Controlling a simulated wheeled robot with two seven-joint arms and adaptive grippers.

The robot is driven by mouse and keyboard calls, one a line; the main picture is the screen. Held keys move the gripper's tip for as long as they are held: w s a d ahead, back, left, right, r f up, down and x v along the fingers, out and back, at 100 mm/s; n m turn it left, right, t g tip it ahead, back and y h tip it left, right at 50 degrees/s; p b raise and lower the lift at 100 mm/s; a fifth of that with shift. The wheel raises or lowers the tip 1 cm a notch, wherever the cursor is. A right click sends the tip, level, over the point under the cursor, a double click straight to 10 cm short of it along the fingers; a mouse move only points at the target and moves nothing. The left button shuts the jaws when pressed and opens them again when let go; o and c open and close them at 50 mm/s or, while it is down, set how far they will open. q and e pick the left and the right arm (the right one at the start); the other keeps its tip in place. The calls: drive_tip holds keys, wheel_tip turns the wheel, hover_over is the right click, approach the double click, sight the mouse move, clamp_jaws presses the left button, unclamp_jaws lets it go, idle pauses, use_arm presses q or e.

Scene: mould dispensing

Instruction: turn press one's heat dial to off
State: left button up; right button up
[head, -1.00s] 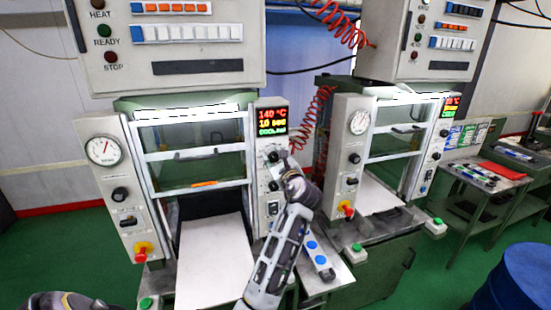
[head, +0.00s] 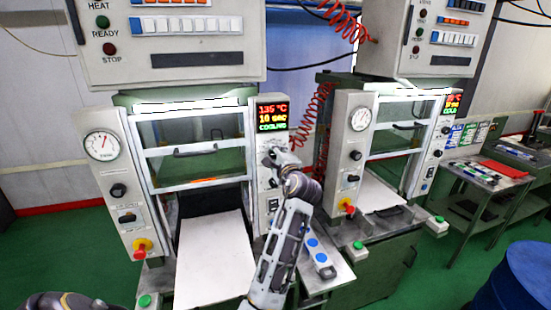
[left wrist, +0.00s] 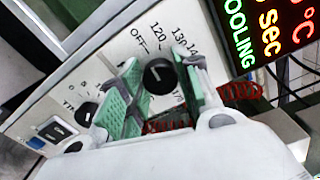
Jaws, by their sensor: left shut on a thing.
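Press one's heat dial (left wrist: 160,77) is a round black knob with a white mark, on a panel printed OFF, 120, 130 and higher numbers. My left gripper (head: 277,156) is at this panel, on the right column of press one (head: 262,190). In the left wrist view its green-padded fingers stand on both sides of the dial, shut on it. I cannot tell exactly which number the mark points to. In the head view the gripper hides the dial. Press one's display (head: 272,117) reads 135 °C, 10 sec and cooling. My right gripper is not in view.
A smaller black knob (left wrist: 87,113) and a rocker switch (left wrist: 55,130) sit lower on the same panel. A red emergency button (head: 140,250) is on the left column. A second press (head: 350,150) stands to the right, with a red coiled hose between. A blue drum (head: 515,280) stands lower right.

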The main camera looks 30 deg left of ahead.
use_arm(q)
drive_tip(key=shift+f+n, duration=0.1)
drive_tip(key=shift+n, duration=0.5)
drive_tip(key=o, duration=1)
drive_tip(key=shift+o, duration=0.2)
